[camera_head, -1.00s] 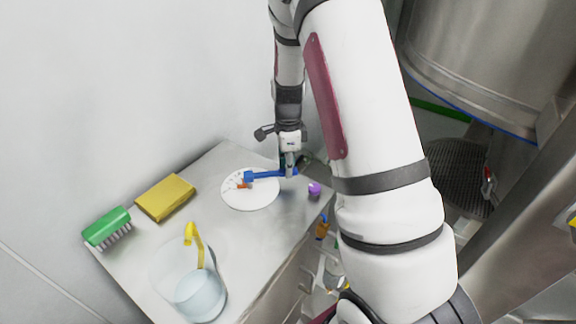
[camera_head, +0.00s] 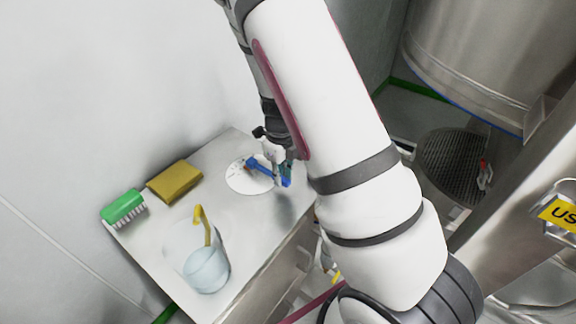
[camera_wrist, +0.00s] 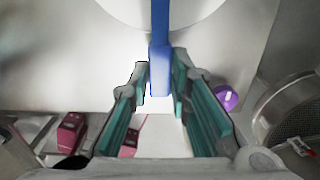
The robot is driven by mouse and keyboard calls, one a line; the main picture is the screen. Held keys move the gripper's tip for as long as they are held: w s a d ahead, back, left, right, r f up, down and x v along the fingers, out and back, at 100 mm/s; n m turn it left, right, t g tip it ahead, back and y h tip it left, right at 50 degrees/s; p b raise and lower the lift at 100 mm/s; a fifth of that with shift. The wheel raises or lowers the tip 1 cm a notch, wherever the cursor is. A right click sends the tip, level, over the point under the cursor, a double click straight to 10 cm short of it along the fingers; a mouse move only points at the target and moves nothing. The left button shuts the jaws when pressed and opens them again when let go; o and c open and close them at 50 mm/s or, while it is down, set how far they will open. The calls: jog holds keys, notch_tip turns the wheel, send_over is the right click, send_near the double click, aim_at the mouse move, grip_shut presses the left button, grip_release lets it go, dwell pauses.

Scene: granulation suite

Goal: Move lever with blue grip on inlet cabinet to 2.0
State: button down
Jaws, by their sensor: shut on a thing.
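The lever with the blue grip (camera_head: 266,170) stands over a round white dial (camera_head: 236,178) on the metal cabinet top (camera_head: 255,215). In the head view the lever points down and to the right from its pivot. The dial's marks are too small to read. My gripper (camera_head: 284,174) is shut on the outer end of the blue grip. In the wrist view the blue grip (camera_wrist: 159,45) runs up from between the teal fingers of my gripper (camera_wrist: 161,85), and part of the white dial (camera_wrist: 125,12) shows beyond.
A yellow sponge (camera_head: 174,181), a green brush (camera_head: 123,207) and a clear beaker (camera_head: 206,268) with a yellow handle piece stand left and in front of the dial. A purple knob (camera_wrist: 226,97) is right of the fingers in the wrist view. A wall rises behind.

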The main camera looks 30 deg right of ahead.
jog(key=shift+s+a+m+p, duration=0.2)
jog(key=shift+a+m+p, duration=0.15)
jog(key=shift+a+m, duration=0.4)
jog(key=shift+s+a+m+p, duration=0.15)
jog(key=shift+a+m+p, duration=0.2)
jog(key=shift+a+m, duration=0.4)
jog(key=c, duration=1.5)
grip_release()
notch_tip(320, 180, up, 12)
